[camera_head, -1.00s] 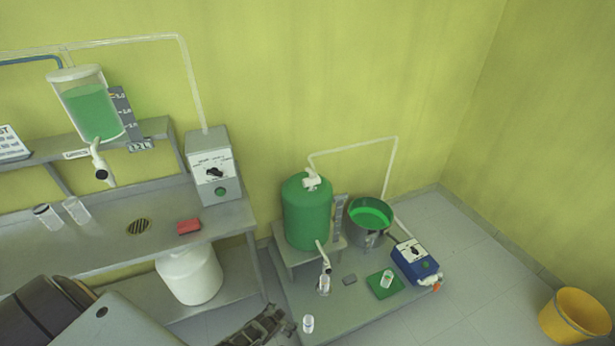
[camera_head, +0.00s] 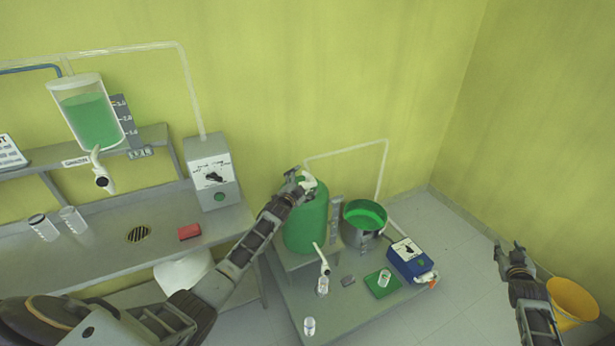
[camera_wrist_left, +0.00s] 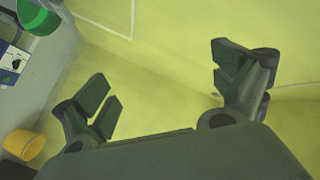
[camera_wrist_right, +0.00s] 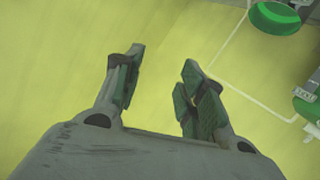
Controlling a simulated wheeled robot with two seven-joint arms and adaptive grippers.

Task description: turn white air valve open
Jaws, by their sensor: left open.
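The white air valve (camera_head: 309,183) sits on top of the green tank (camera_head: 304,228) in the head view. My left gripper (camera_head: 297,179) is at the tank's top, right beside the valve, and partly covers it. I cannot tell if they touch. The left wrist view shows the left gripper (camera_wrist_left: 165,90) with its fingers wide apart and nothing between them; the valve does not show there. My right gripper (camera_head: 512,248) is far to the right, in the air, open and empty; its parted fingers also show in the right wrist view (camera_wrist_right: 160,75).
A blue control box (camera_head: 410,262) stands right of the tank. A yellow bucket (camera_head: 573,302) is at the far right. The left bench (camera_head: 100,262) lies under my left arm.

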